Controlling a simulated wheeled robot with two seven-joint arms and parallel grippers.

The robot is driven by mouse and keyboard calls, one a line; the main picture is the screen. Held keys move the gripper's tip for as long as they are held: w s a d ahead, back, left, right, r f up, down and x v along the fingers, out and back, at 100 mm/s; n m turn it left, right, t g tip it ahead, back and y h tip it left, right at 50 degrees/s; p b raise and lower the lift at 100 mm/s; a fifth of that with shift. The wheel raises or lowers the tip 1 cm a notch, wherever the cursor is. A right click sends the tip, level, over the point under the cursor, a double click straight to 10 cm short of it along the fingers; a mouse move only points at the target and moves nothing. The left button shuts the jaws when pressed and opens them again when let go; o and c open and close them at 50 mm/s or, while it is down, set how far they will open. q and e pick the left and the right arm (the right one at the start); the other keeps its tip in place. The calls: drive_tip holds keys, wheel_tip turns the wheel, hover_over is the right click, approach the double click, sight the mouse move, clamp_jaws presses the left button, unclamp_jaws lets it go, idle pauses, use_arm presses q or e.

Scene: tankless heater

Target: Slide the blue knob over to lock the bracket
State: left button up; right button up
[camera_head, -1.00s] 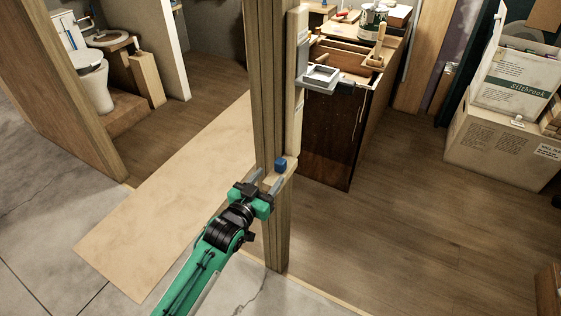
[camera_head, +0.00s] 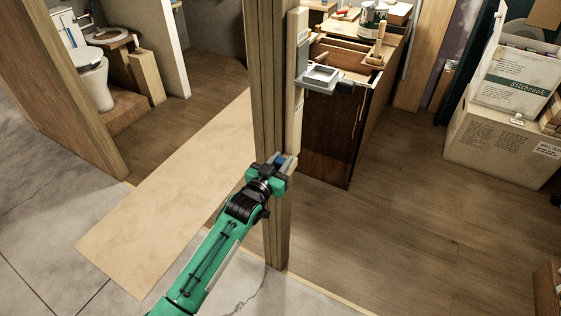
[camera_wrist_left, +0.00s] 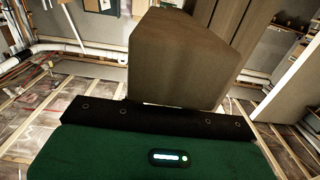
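The blue knob (camera_head: 284,161) is at the wooden ledge on the upright post in the head view, mostly hidden by my left gripper. My left gripper (camera_head: 282,163) is right at the knob, its fingers around or beside it; whether they touch it or have closed is hidden. A grey bracket (camera_head: 318,79) with a square opening is on the post higher up, apart from the gripper. In the left wrist view a brown wooden block (camera_wrist_left: 180,55) stands close above the green gripper body; no fingertips or knob show there. My right gripper is not in view.
The tall wooden post (camera_head: 268,95) stands right beside my left gripper. A dark wooden cabinet (camera_head: 325,135) is behind it, to the right. A cardboard box (camera_head: 495,140) stands at the far right. The wooden floor (camera_head: 400,220) between is clear.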

sight(278, 165)
use_arm(q)
clamp_jaws()
drive_tip(key=shift+s+a, duration=0.15)
drive_tip(key=shift+s, duration=0.05)
drive_tip(key=shift+p+v, duration=0.9)
drive_tip(key=shift+v, duration=0.1)
drive_tip(key=shift+s+a+f, duration=0.1)
drive_tip(key=shift+s+a, duration=0.05)
drive_tip(key=shift+s, duration=0.25)
drive_tip(key=shift+o, duration=2.1)
unclamp_jaws()
drive_tip(key=shift+o, duration=1.3)
drive_tip(key=shift+a, duration=0.1)
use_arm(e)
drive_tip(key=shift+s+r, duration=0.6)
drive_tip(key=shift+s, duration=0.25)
